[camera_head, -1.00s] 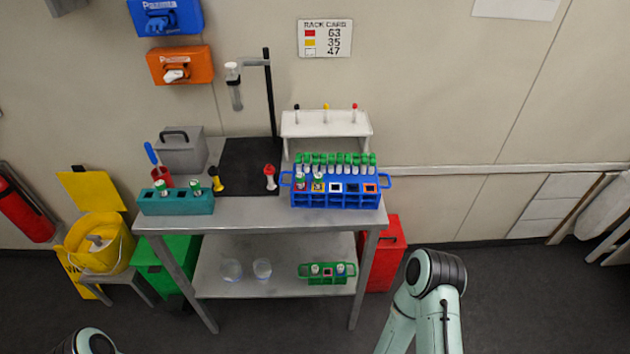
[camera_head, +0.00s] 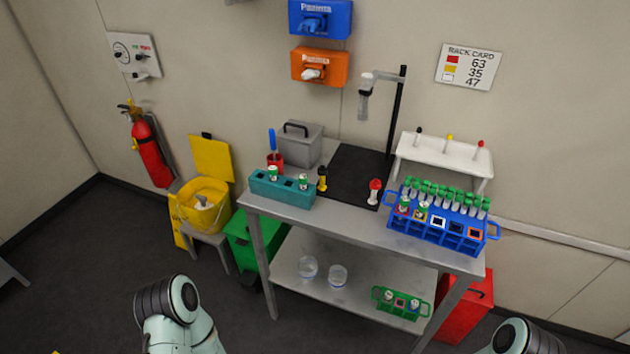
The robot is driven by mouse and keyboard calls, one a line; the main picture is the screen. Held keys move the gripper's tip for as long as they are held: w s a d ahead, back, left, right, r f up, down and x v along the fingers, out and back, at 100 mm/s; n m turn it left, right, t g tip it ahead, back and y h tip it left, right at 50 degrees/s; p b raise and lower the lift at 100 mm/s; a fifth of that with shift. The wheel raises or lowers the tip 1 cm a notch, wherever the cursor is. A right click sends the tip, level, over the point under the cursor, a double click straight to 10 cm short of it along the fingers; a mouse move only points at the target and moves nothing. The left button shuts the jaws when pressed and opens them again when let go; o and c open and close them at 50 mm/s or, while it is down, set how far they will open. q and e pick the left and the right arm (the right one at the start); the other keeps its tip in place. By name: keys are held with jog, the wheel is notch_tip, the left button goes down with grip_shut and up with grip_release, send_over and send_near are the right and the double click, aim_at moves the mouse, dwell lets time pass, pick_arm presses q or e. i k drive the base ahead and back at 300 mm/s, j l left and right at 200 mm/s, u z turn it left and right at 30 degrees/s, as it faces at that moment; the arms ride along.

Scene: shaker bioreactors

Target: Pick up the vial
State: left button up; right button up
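Several green-capped vials are in view, and I cannot tell which one is meant. A teal rack (camera_head: 283,193) on the left of the bench top holds two of them, one at its left end (camera_head: 273,174) and one near its right end (camera_head: 304,182). A blue rack (camera_head: 450,240) on the right holds a back row of green-capped tubes (camera_head: 452,197) and two vials in its front row. A small green rack (camera_head: 402,306) on the lower shelf holds two vials. Both of my grippers are out of view; only arm links show at the bottom edge.
The metal bench (camera_head: 354,240) carries a grey box (camera_head: 301,148), a stand with a clamped tube (camera_head: 365,103), a black plunger-shaped piece (camera_head: 322,178) and a red one (camera_head: 374,191). Two clear cups (camera_head: 308,267) sit below.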

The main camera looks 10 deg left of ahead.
aim_at(273, 169)
jog(key=i+j+u, duration=0.2)
jog(key=i, duration=0.55)
jog(key=l+u, duration=0.1)
jog(key=u, duration=1.35)
